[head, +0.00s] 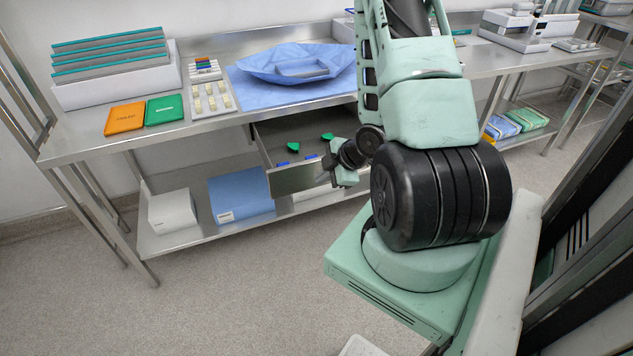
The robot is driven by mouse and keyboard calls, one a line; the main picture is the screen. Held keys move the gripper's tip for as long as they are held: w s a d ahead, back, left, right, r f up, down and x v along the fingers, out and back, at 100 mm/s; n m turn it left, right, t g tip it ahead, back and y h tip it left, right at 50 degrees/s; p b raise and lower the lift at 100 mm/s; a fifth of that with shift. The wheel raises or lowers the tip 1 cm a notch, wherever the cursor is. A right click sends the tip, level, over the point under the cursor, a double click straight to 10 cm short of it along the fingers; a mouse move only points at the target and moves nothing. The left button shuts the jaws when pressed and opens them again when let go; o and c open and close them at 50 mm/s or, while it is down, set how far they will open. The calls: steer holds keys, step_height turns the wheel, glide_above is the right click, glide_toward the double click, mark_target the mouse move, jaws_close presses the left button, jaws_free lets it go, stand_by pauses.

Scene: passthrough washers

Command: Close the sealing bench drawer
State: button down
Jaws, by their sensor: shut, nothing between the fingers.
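The sealing bench drawer (296,181) hangs under the steel bench top and is pulled out toward me. Green and blue items (293,147) lie inside it. My gripper (338,176) is at the right part of the drawer front, shut and empty. It looks close to the drawer front, but I cannot tell whether it touches. My arm hides the right end of the drawer and part of the bench behind it.
The bench top (75,146) holds a blue wrap (297,62), an orange packet (125,117), a green packet (164,109) and a white rack (117,85). The lower shelf carries a blue box (240,194) and a white box (173,213). The floor in front at left is clear.

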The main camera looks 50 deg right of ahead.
steer(key=f+b, duration=0.2)
glide_toward(292, 186)
steer(key=f, duration=0.1)
steer(key=w+f, duration=0.1)
steer(key=a+f, duration=0.1)
steer(key=shift+w+a+f+p, duration=0.1)
steer(key=shift+w+f+p, duration=0.2)
steer(key=shift+f, duration=0.1)
steer(key=shift+w+d+f, duration=0.15)
steer(key=shift+w+d, duration=0.2)
steer(key=shift+w, duration=0.25)
steer(key=shift+w, duration=0.1)
